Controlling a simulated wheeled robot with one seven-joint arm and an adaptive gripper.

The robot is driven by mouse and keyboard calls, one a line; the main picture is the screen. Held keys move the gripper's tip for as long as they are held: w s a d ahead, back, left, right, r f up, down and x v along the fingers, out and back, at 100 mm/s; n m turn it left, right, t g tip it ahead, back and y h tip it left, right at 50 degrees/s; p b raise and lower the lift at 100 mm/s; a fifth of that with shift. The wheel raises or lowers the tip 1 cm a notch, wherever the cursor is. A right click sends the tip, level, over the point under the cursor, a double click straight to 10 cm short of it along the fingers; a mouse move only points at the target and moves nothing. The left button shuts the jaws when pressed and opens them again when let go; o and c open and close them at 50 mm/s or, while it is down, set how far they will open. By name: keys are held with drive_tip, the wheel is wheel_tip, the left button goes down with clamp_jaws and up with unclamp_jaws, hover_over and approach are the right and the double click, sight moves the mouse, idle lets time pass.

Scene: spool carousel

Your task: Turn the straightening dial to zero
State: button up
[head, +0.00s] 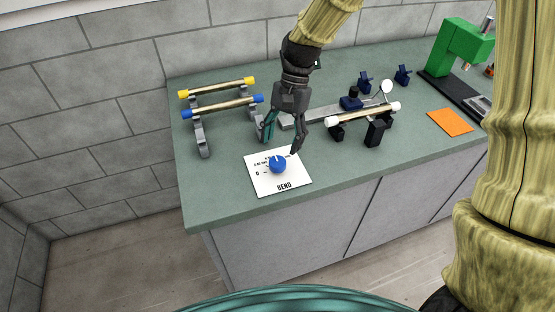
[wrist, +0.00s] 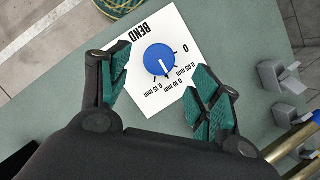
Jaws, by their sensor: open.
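The blue straightening dial (head: 277,164) sits on a white card (head: 293,183) marked BEND, near the front left of the green counter. In the wrist view the dial (wrist: 159,60) has a white pointer line aimed at the mm labels, away from the 0 mark (wrist: 186,48). The exact label under the pointer is too small to tell. My gripper (head: 281,142) hangs pointing down above the card's back edge. It is open and empty, its teal-padded fingers spread to either side of the dial in the wrist view (wrist: 164,82), apart from it.
A rack (head: 203,139) holding a yellow-capped and a blue-capped rod stands left. A white-capped rod (head: 362,116) rests on black supports to the right, with a dial gauge (head: 386,87) behind. An orange sheet (head: 450,122) and a green press (head: 459,50) lie farther right. The counter before the card is clear.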

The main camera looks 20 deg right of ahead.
sight(278, 161)
drive_tip(key=shift+p+x, duration=0.5)
drive_tip(key=shift+x, duration=3.05)
drive_tip(key=shift+d, duration=0.1)
drive_tip(key=c, duration=1)
